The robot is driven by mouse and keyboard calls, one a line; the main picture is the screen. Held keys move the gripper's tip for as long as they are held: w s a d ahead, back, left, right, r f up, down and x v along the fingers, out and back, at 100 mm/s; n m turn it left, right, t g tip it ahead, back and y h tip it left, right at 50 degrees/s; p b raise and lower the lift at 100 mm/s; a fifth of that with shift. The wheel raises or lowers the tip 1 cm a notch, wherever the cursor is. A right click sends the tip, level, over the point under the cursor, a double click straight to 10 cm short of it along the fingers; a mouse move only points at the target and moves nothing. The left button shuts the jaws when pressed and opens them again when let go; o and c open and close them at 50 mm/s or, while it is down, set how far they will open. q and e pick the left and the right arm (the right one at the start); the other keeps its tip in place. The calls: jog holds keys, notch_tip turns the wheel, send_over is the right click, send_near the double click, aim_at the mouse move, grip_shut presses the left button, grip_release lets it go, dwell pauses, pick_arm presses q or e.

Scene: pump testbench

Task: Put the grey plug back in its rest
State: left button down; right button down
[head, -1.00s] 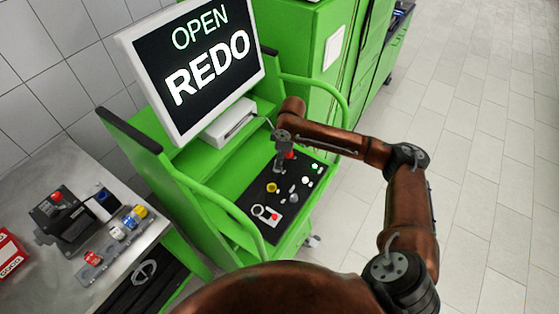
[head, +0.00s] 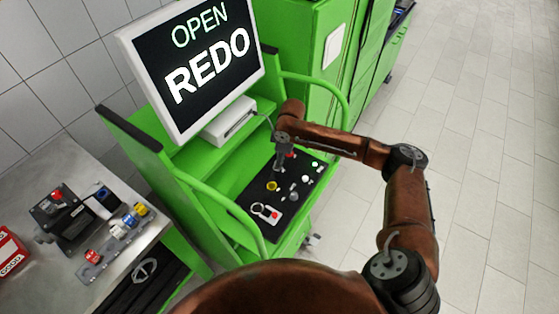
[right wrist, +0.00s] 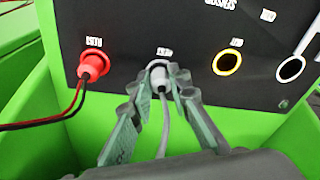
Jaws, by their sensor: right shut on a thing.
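The grey plug (right wrist: 160,79) is in the right wrist view, at a pale-ringed hole in the black panel (right wrist: 200,100). It points into the panel, and its grey cable hangs down between my fingers. I cannot tell how deep it sits. My right gripper (right wrist: 160,95) has a finger on each side of the plug and is shut on it. In the head view the right gripper (head: 280,165) is low over the panel's far part, where the plug is hidden. My left gripper is not in view.
A red plug (right wrist: 94,66) sits in the hole to the left. A yellow-ringed hole (right wrist: 228,63) and a white-ringed hole (right wrist: 290,69) to the right are empty. Green rails (head: 215,205) flank the panel. The screen (head: 195,65) reads OPEN REDO.

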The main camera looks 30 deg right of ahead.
jog(key=shift+f, duration=0.3)
jog(key=c, duration=1.7)
grip_release()
jog(key=shift+c, duration=0.2)
jog(key=shift+o, duration=0.6)
jog(key=o, duration=0.3)
jog(key=shift+r, duration=0.1)
